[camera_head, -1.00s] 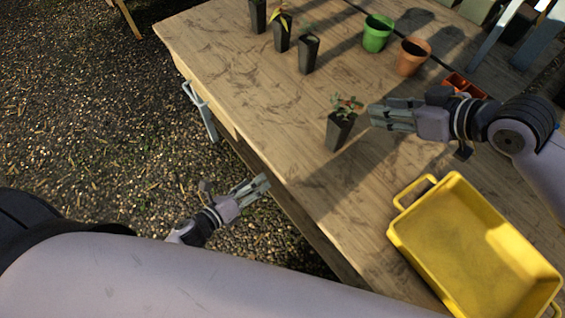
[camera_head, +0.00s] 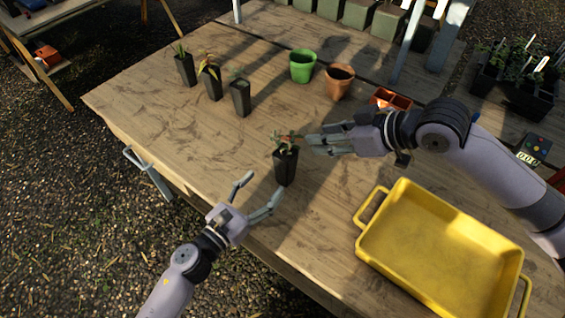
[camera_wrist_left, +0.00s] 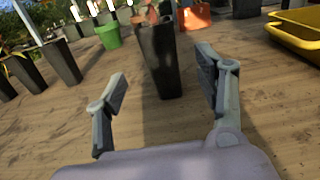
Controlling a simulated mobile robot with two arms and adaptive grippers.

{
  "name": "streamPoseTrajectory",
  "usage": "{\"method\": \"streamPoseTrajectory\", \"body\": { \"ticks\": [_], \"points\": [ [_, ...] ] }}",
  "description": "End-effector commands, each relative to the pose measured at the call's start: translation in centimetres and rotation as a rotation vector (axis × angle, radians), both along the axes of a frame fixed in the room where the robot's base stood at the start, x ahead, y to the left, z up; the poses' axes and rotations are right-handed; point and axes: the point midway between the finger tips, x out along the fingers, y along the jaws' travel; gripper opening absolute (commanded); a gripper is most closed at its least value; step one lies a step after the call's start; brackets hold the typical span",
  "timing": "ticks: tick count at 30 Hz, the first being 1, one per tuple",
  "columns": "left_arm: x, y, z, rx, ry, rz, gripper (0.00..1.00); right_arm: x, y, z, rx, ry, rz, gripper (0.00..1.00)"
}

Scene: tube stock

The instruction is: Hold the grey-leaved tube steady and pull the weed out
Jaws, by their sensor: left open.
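A black tube (camera_head: 286,168) with a small leafy plant, green with some reddish bits, stands upright on the table near its front edge. I cannot tell the weed from the plant's own leaves. My left gripper (camera_head: 264,182) is open just in front of this tube, its fingers spread toward it. In the left wrist view the tube (camera_wrist_left: 160,62) stands ahead between the open fingers, untouched, its leaves mostly cut off by the top edge. My right gripper (camera_head: 308,144) is at the plant's right, fingertips close to the leaves; whether it grips anything is unclear.
Three more black tubes with seedlings (camera_head: 184,70) stand at the back left. A green pot (camera_head: 302,66), a terracotta pot (camera_head: 339,82) and an orange divided tray (camera_head: 391,98) are behind. A yellow tray (camera_head: 372,250) lies at the right. A clamp (camera_head: 147,172) juts from the table's left edge.

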Motion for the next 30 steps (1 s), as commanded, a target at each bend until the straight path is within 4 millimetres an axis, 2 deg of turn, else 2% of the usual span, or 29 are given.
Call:
{"method": "streamPoseTrajectory", "body": {
  "ticks": [9, 15, 28, 30],
  "points": [
    [5.2, -3.7, 0.1, 0.0, -0.001, 0.0, 0.64, 0.0, 0.0, 0.0, 0.0, 0.0, 0.0, 0.33],
    [7.2, -5.2, 0.0, -0.001, 0.0, 0.0, 0.64, 0.0, 0.0, 0.0, 0.0, 0.0, 0.0, 0.33],
    [7.9, -5.7, 0.0, -0.001, 0.001, 0.001, 0.64, 0.0, 0.0, 0.0, 0.0, 0.0, 0.0, 0.33],
    [7.9, -5.7, 0.0, -0.001, 0.001, 0.001, 0.6, 0.0, 0.0, 0.0, 0.0, 0.0, 0.0, 0.33]
  ]
}}
